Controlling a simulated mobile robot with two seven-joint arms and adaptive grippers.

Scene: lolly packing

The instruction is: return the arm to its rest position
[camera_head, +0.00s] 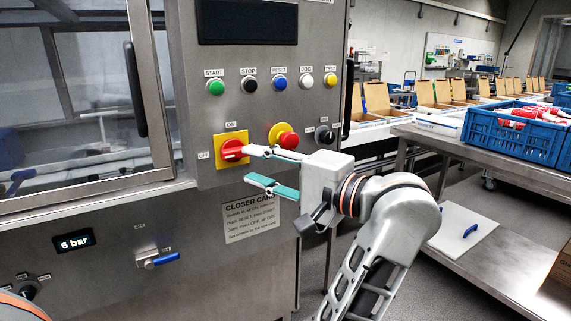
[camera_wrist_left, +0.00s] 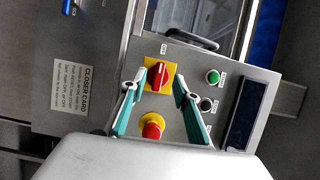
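My left gripper (camera_head: 247,164) is open and empty in front of the machine's control panel, its two teal-padded fingers spread apart. The red rotary switch (camera_head: 232,150) on its yellow plate is just beyond the fingertips; its handle lies roughly horizontal, in line with the small label on the left. In the left wrist view the switch (camera_wrist_left: 160,78) shows between the open fingertips (camera_wrist_left: 160,75), with no finger visibly closed on it. Whether a fingertip touches the handle cannot be told. My right gripper is not in view.
A red emergency stop (camera_head: 286,138) is close to the upper finger. Push buttons (camera_head: 279,83) run above it, and a black selector (camera_head: 324,135) is to the right. A blue-handled valve (camera_head: 160,260) sits lower left. Blue crates (camera_head: 512,135) stand on a steel table at right.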

